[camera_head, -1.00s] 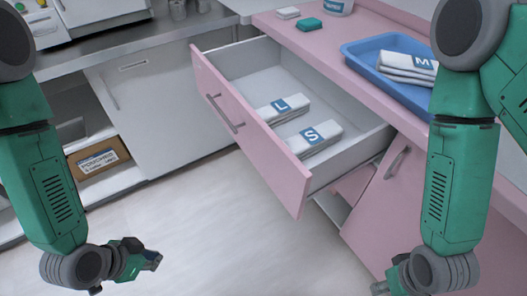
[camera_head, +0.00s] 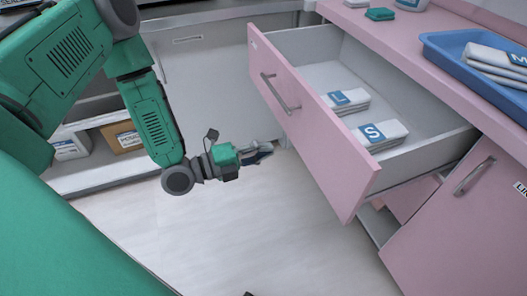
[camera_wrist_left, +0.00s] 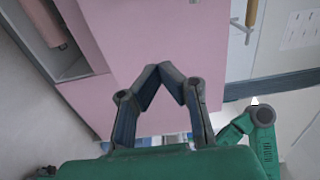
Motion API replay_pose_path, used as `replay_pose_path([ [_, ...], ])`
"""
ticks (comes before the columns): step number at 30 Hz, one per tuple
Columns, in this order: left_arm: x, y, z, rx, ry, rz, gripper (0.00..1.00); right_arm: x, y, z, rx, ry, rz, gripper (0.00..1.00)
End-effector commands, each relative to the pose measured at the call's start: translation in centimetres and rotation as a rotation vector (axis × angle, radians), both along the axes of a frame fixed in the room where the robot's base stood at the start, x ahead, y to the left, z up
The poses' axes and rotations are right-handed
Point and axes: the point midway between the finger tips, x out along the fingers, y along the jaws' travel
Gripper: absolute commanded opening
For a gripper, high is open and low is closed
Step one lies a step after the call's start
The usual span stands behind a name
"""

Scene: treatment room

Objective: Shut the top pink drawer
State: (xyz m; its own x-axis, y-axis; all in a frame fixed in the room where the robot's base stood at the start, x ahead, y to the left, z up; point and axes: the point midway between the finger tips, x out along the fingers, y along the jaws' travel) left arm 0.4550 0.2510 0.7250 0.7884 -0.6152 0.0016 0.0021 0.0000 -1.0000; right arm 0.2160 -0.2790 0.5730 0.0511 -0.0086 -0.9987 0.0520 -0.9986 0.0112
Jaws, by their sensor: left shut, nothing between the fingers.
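The top pink drawer (camera_head: 305,125) is pulled far out of the pink cabinet in the head view. It has a grey bar handle (camera_head: 280,93) on its front. Two folded white packs lie inside, one marked L (camera_head: 346,101) and one marked S (camera_head: 381,135). My left gripper (camera_head: 268,150) is shut and empty. It is in front of the drawer front, to its left in the head view, with a gap visible between them. In the left wrist view the shut fingertips (camera_wrist_left: 165,67) appear against a pink panel (camera_wrist_left: 135,35). My right gripper is not seen.
A blue tray (camera_head: 431,46) with folded white packs sits on the pink counter, beside a green block (camera_head: 380,14). A pink lower door (camera_head: 455,225) is below. Boxes stand on a low shelf at left. The floor (camera_head: 240,235) is open.

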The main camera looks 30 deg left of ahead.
Motion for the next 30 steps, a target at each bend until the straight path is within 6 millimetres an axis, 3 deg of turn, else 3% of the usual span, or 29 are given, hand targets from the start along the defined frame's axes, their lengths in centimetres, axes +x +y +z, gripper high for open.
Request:
replay_pose_path([
  [6, 3.8, -2.7, -0.3, -0.003, -0.003, -0.001, 0.00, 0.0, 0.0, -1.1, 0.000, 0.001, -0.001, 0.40],
  [13, 6.8, -5.0, -0.3, -0.004, 0.001, 0.000, 0.00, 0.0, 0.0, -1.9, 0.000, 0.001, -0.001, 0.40],
  [19, 7.8, -5.8, -0.2, -0.004, 0.003, 0.001, 0.00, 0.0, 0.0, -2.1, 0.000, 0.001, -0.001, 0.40],
  [30, 7.9, -5.9, -0.1, -0.004, 0.003, 0.000, 0.00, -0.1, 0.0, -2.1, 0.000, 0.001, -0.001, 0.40],
])
